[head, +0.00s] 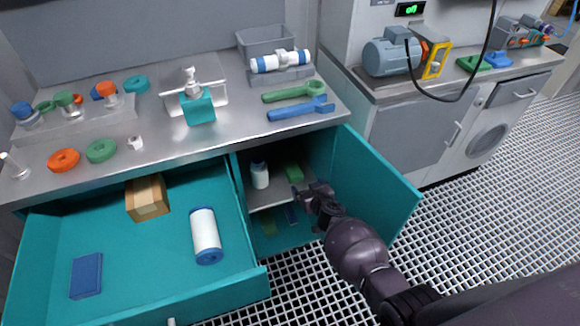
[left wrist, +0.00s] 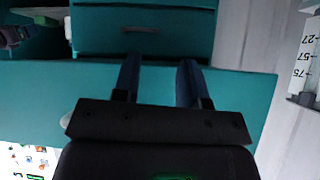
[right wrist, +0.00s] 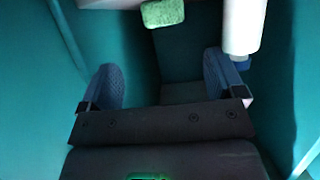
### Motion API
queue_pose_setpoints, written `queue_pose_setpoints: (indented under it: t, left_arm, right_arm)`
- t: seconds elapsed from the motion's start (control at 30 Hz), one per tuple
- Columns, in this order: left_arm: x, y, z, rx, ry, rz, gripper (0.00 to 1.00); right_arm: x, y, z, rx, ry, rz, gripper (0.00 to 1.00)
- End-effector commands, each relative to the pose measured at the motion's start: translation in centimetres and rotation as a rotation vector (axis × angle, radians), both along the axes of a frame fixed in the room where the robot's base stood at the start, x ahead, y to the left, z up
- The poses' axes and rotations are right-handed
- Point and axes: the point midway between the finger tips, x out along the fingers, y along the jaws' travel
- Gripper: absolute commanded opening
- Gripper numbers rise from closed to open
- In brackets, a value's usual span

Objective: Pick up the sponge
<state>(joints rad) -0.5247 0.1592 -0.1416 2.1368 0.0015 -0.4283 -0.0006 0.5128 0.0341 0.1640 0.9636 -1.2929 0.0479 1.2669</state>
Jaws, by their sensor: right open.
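The green sponge (head: 293,172) lies on the shelf inside the open cupboard, right of a white bottle (head: 260,175). In the right wrist view the sponge (right wrist: 162,13) shows at the top edge, ahead of the fingers and between their lines. My right gripper (head: 312,190) is at the cupboard opening, just right of and nearer than the sponge. Its fingers (right wrist: 160,72) are apart with nothing between them, and do not touch the sponge. My left gripper (left wrist: 159,75) is open and empty in front of teal furniture; it is outside the head view.
The cupboard door (head: 375,180) stands open to the right. The shelf (head: 268,194) edge lies below the sponge. An open drawer (head: 140,312) at left holds a box, a white cylinder and a blue block. The steel counter (head: 225,145) above carries tools and bottles.

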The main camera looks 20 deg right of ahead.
Motion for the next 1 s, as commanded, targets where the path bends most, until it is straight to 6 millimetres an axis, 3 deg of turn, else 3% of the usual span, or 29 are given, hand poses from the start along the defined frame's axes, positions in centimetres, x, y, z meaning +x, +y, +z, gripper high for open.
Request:
queue_pose_setpoints:
  t: [0.03,0.2,0.47,0.8,1.0]
  left_arm:
    - [-0.7,0.1,-1.2,0.002,0.026,-0.001,0.39]
    - [-1.4,0.3,-2.6,0.006,0.056,-0.001,0.39]
    - [-0.4,0.3,-2.2,0.007,0.033,-0.003,0.39]
    - [-1.2,0.1,-4.9,0.006,0.083,-0.008,0.39]
    - [-0.3,-0.1,-4.1,0.017,0.048,-0.024,0.39]
  right_arm:
    - [0.4,0.1,-1.2,-0.001,0.010,0.001,0.88]
    - [2.3,0.1,-2.1,0.000,0.011,0.000,0.88]
    - [3.9,0.2,-2.1,-0.001,0.005,-0.001,0.88]
    - [6.8,0.9,-4.3,-0.002,0.013,-0.001,0.88]
    - [8.4,0.9,-4.3,0.000,0.007,-0.001,0.88]
